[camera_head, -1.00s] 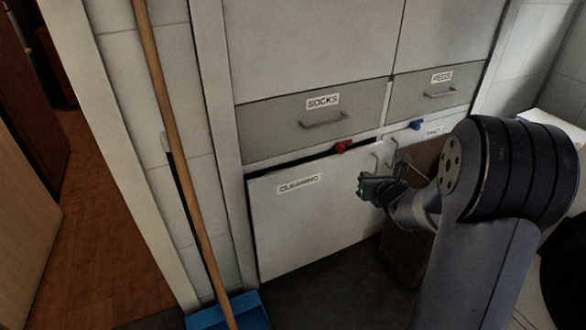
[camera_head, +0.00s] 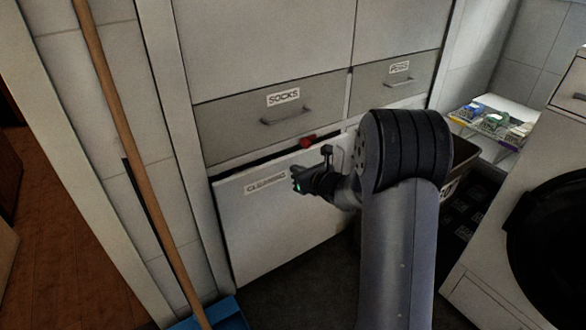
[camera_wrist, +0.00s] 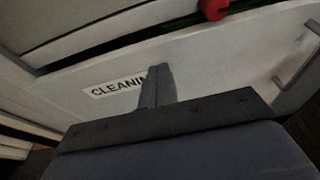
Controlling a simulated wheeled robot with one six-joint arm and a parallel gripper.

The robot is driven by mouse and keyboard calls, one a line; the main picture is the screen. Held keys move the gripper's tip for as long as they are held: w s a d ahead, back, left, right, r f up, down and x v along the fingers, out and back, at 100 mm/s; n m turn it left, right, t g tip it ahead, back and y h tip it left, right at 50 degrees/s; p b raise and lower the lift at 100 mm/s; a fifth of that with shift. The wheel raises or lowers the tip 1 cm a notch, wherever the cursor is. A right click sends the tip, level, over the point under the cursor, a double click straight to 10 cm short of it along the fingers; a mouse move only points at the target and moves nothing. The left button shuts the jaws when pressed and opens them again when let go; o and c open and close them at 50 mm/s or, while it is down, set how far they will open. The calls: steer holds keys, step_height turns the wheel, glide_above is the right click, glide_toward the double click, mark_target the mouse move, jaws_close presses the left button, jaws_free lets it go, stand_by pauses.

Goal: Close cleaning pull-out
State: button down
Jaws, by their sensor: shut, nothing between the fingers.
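The white cleaning pull-out (camera_head: 262,230) is at the lower left of the cabinet in the head view, with a CLEANING label on its front. A dark gap runs along its top edge, so it stands slightly out from the cabinet. My gripper (camera_head: 296,180) is shut and empty in front of the upper part of this front, right of the label. In the wrist view the shut fingers (camera_wrist: 159,72) cover the end of the label on the pull-out's front (camera_wrist: 215,70). I cannot tell whether they touch it. My arm hides the pull-out's right side in the head view.
A red object (camera_head: 307,142) sits at the cabinet above the pull-out. The SOCKS drawer (camera_head: 270,115) is above. A broom handle (camera_head: 135,150) leans at left over a blue dustpan (camera_head: 215,315). A dark bin (camera_head: 462,160) and a washing machine (camera_head: 520,220) stand at right.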

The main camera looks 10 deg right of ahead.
mark_target(285, 157)
steer(key=shift+w+a, duration=0.25)
steer(key=shift+w, duration=0.35)
steer(key=shift+w+a, duration=0.2)
steer(key=shift+w, duration=0.4)
steer(key=w, duration=0.1)
steer(key=w+a, duration=0.1)
steer(key=w+b, duration=0.1)
steer(key=w, duration=0.1)
steer(key=shift+a, duration=0.35)
steer(key=shift+w+r, duration=0.15)
steer(key=shift+r, duration=0.1)
steer(key=shift+a, duration=0.1)
steer(key=shift+f, duration=0.1)
